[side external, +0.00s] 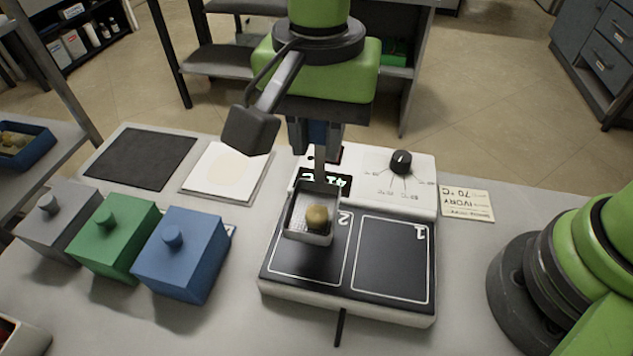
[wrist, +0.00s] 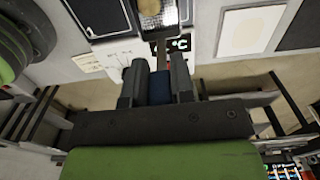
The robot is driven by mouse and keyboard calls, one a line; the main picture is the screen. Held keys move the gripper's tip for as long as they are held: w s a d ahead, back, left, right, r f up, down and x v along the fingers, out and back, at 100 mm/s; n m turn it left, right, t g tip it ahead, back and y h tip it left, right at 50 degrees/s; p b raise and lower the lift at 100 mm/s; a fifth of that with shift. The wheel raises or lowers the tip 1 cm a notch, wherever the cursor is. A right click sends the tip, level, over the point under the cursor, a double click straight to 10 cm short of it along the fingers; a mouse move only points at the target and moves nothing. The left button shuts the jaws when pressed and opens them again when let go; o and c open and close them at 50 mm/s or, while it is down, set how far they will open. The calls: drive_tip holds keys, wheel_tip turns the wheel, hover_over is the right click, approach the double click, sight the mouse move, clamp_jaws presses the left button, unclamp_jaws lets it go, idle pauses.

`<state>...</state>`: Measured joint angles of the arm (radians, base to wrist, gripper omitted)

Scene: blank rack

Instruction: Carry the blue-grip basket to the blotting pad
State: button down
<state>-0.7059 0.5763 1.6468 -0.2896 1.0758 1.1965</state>
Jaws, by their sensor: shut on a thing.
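The blue-grip basket (side external: 299,224) is a small metal basket holding a tan, rounded lump (side external: 317,218). It is at zone 2 of the hot plate; I cannot tell whether it touches the surface. Its flat handle rises to my gripper (side external: 317,135), which is shut on the blue grip. In the wrist view, the blue grip (wrist: 159,88) sits between the fingers of my gripper (wrist: 159,82), and the basket (wrist: 168,14) is cut off at the top edge. The blotting pad (side external: 204,172), white with a cream round patch, lies left of the hot plate and is empty.
The hot plate (side external: 350,312) has a dial (side external: 400,161) and an empty zone 1 (side external: 392,260). A dark mat (side external: 140,158) lies left of the pad. Grey (side external: 58,228), green (side external: 112,238) and blue (side external: 182,258) knobbed blocks stand front left. A card (side external: 467,204) lies right.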

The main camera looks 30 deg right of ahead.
sight(318, 197)
drive_tip(key=shift+f, duration=2.6)
drive_tip(key=shift+f, duration=0.1)
drive_tip(key=c, duration=1)
unclamp_jaws()
drive_tip(key=shift+f, duration=0.1)
